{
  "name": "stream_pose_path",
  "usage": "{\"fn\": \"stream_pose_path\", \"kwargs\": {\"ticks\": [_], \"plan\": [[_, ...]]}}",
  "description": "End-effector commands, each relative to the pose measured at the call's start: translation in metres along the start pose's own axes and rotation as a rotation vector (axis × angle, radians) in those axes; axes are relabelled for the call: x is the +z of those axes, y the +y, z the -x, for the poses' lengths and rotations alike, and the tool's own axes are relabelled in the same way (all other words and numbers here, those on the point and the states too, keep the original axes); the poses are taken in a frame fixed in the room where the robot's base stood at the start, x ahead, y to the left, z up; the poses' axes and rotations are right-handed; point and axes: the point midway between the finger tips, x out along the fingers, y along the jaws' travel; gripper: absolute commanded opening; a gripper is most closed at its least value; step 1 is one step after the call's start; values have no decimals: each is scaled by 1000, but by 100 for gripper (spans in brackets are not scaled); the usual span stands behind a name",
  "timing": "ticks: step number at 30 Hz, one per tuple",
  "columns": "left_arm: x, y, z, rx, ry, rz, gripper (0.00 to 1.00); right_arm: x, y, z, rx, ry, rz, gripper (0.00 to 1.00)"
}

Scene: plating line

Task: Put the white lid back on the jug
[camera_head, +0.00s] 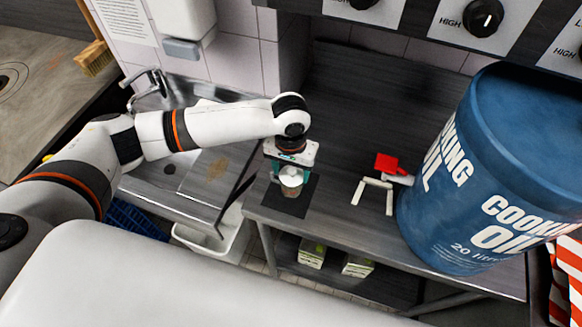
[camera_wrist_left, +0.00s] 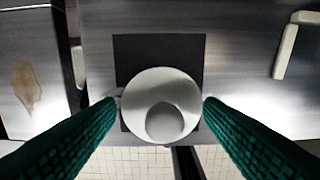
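The jug (camera_head: 291,191) stands on a dark mat on the counter, beneath my left gripper (camera_head: 290,173). The round white lid (camera_wrist_left: 135,92), with a smaller raised round knob, shows from above in the left wrist view. It appears to sit over the jug, but its seating is hidden from above. The green fingers of my left gripper (camera_wrist_left: 160,104) are spread about as wide as the lid, one on each side, and the knob is not between closed fingertips. A small pale piece, perhaps a handle, shows at the lid's left edge. My right gripper is not in view.
The dark mat (camera_head: 298,207) lies near the counter's front edge. A sink (camera_head: 205,175) is to the left. White bars (camera_head: 374,184) and a red piece (camera_head: 386,163) are to the right, beside a large blue cooking oil drum (camera_head: 455,215). The counter behind the mat is clear.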

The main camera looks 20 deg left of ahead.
Motion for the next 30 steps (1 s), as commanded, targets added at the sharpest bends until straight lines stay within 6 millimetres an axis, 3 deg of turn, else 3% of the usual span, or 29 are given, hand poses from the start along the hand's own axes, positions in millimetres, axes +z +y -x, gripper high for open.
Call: {"fn": "stream_pose_path", "kwargs": {"ticks": [3,14,30], "plan": [[0,0,0,0,0,-1,79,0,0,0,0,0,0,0],[0,-1,7,-3,-1,-1,79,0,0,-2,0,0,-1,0],[1,0,106,-1,-2,-1,79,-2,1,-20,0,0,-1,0]]}}
